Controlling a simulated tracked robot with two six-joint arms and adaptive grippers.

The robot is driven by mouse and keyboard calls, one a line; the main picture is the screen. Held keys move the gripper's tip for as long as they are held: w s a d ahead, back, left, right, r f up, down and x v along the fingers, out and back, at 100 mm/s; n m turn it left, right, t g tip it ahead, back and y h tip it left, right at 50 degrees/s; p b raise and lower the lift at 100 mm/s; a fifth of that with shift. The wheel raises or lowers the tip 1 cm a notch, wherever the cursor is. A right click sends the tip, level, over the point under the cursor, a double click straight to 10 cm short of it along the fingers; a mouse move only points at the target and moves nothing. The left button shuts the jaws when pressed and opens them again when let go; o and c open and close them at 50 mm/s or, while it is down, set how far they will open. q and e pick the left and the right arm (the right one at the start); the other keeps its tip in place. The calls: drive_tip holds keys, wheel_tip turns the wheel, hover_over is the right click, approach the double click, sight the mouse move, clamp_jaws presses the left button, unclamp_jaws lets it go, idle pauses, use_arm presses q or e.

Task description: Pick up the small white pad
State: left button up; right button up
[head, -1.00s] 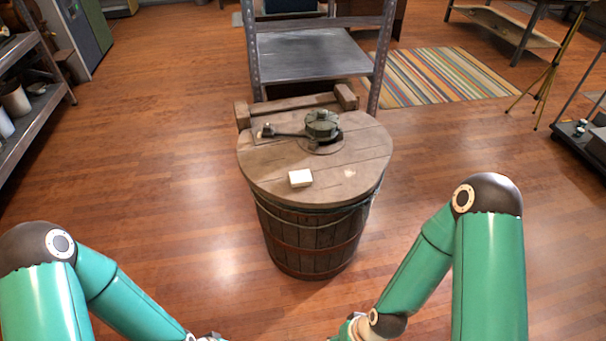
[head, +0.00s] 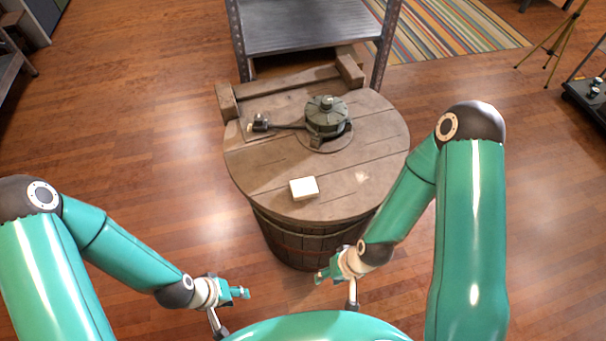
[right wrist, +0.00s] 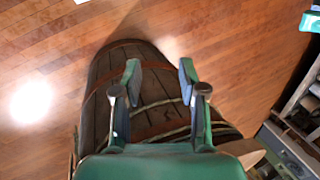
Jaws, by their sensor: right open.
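The small white pad (head: 304,188) lies flat on the wooden barrel top (head: 270,175), near its front edge. My right gripper (head: 322,276) is below and in front of the barrel top, apart from the pad. In the right wrist view its two fingers (right wrist: 159,78) are spread, with nothing between them and the barrel's side beyond. My left gripper (head: 244,292) is in front of the barrel, lower left of the pad. It is too small to tell whether its fingers are apart. The pad does not show in the right wrist view.
A dark green metal mechanism (head: 326,115) with a side arm stands behind the pad on the barrel top. A wooden beam frame (head: 290,82) edges the back. A metal shelf (head: 300,30) stands behind.

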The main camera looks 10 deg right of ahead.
use_arm(q)
drive_tip(key=shift+w+a, duration=0.1)
drive_tip(key=shift+w, duration=0.2)
use_arm(e)
drive_tip(key=shift+w+a, duration=0.1)
drive_tip(key=shift+w, duration=0.25)
